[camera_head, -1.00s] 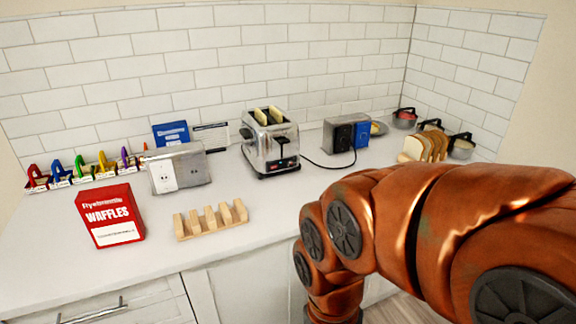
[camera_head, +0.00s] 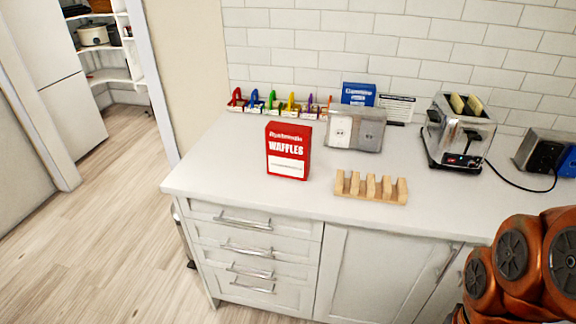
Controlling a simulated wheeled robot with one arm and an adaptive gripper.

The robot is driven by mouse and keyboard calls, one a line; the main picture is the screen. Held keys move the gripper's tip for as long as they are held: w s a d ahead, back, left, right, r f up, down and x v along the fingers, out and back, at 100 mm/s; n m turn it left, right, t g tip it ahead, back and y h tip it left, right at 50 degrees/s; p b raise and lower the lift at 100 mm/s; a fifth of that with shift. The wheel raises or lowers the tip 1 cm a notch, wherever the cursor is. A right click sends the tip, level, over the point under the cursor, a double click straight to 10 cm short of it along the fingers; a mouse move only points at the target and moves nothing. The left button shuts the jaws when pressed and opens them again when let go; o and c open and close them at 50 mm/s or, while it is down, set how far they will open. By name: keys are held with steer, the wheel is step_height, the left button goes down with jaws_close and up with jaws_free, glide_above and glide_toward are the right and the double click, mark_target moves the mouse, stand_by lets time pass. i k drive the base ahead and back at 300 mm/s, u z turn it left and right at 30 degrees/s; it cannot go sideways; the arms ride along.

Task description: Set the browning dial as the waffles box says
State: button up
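A red waffles box (camera_head: 288,152) stands upright near the front left of the white counter. Its large title reads WAFFLES; the small print on its white panel is too small to read. A chrome toaster (camera_head: 459,133) stands at the back right with two slices in its slots. Its front shows a dark lever area and small controls low down; I cannot make out the browning dial's setting. My arm (camera_head: 518,262) shows at the lower right corner, well apart from the box and toaster. My gripper is out of the picture.
A wooden toast rack (camera_head: 371,188) lies at the counter's front. A metal outlet box (camera_head: 355,130) stands behind it. A blue box (camera_head: 358,94), a card (camera_head: 397,108) and colored clips (camera_head: 273,103) line the wall. The toaster's cord runs to another outlet box (camera_head: 541,150). Floor is clear at left.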

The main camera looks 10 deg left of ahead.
mark_target(470, 163)
steer(key=k, duration=0.5)
steer(key=z, duration=1.05)
steer(key=i, duration=0.65)
steer(key=u, duration=2.65)
